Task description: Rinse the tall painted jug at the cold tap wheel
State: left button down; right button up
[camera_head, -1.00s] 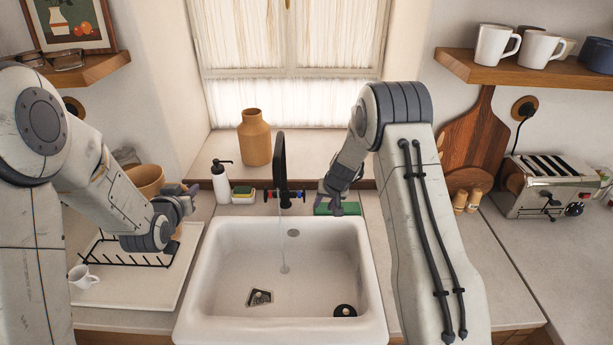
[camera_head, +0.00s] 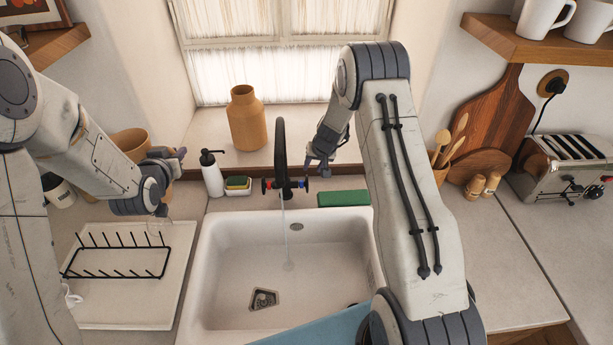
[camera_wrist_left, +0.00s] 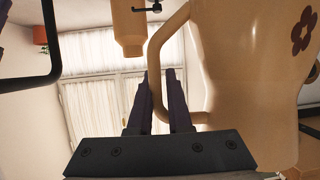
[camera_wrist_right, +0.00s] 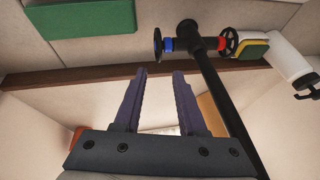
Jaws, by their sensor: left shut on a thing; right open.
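The tall painted jug (camera_head: 128,142) is tan, behind my left arm at the left; in the left wrist view it (camera_wrist_left: 235,75) fills the right side, with a dark flower. My left gripper (camera_head: 176,157) is shut on its handle (camera_wrist_left: 155,60), left of the sink. The cold tap wheel, marked blue (camera_head: 303,184), is on the right of the black tap (camera_head: 281,150); it also shows in the right wrist view (camera_wrist_right: 157,45). My right gripper (camera_head: 318,165) is open and empty, its fingertips close to that wheel. A thin water stream (camera_head: 285,225) falls into the sink.
The white sink (camera_head: 215,255) lies below the tap. A black dish rack (camera_head: 120,262) is at the left. A tan vase (camera_head: 246,120) stands on the windowsill.

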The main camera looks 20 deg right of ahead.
aim_at(307, 178)
jog(key=x, duration=0.9)
jog(key=shift+f, duration=0.1)
grip_shut()
